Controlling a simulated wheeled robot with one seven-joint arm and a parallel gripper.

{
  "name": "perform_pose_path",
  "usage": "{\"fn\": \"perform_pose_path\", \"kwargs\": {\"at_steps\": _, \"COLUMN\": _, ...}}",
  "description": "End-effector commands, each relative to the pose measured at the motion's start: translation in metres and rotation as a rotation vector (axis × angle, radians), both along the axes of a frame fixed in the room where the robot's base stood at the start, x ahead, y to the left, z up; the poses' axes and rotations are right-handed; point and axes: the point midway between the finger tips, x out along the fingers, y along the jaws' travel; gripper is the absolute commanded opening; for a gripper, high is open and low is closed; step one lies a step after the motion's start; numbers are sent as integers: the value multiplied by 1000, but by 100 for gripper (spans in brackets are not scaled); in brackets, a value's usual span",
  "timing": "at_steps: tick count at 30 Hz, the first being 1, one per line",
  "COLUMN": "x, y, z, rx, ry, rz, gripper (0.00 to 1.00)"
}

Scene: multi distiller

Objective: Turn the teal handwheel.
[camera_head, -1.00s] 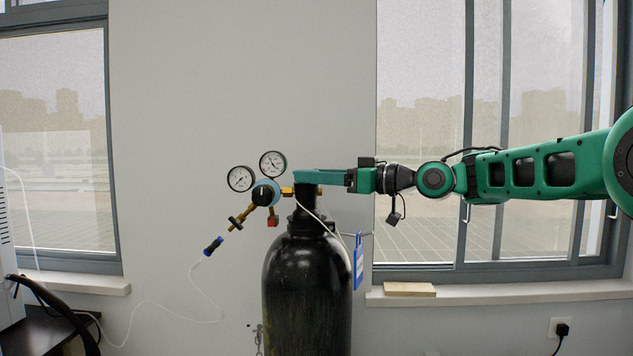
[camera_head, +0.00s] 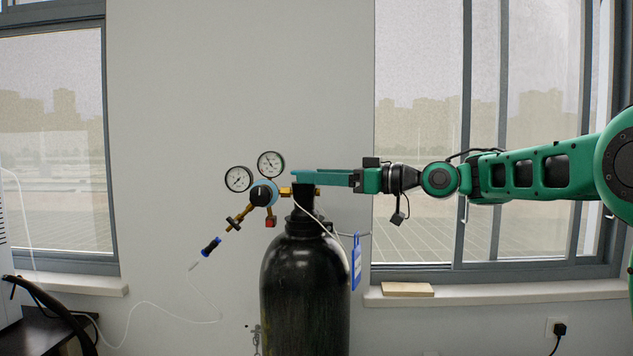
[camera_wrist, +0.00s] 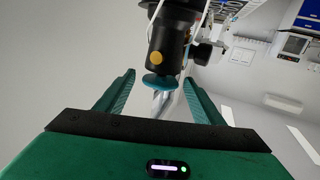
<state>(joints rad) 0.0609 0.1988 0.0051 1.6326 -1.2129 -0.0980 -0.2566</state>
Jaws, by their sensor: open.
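The teal handwheel (camera_wrist: 158,82) shows in the wrist view as a flat disc on the end of a black valve neck (camera_wrist: 172,42). A silvery metal piece shows beside it, on the side toward my gripper's palm. My gripper (camera_wrist: 160,77) is open, with one green finger on each side of the handwheel. I cannot tell whether either finger touches it. In the head view my gripper (camera_head: 297,177) reaches in from the right, level, over the top of the black gas cylinder (camera_head: 305,290). There its fingers hide most or all of the handwheel.
A blue tag (camera_head: 356,262) hangs at the right. A thin white hose runs left. A plain wall and windows lie behind.

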Motion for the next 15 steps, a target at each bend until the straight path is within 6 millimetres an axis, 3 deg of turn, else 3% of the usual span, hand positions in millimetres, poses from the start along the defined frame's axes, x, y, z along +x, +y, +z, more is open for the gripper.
{"fn": "perform_pose_path", "kwargs": {"at_steps": 9, "x": -22, "y": -54, "z": -1, "rx": 0, "ry": 1, "rz": -6, "gripper": 62}}
{"fn": "perform_pose_path", "kwargs": {"at_steps": 15, "x": -33, "y": -80, "z": -1, "rx": 0, "ry": 1, "rz": -4, "gripper": 62}}
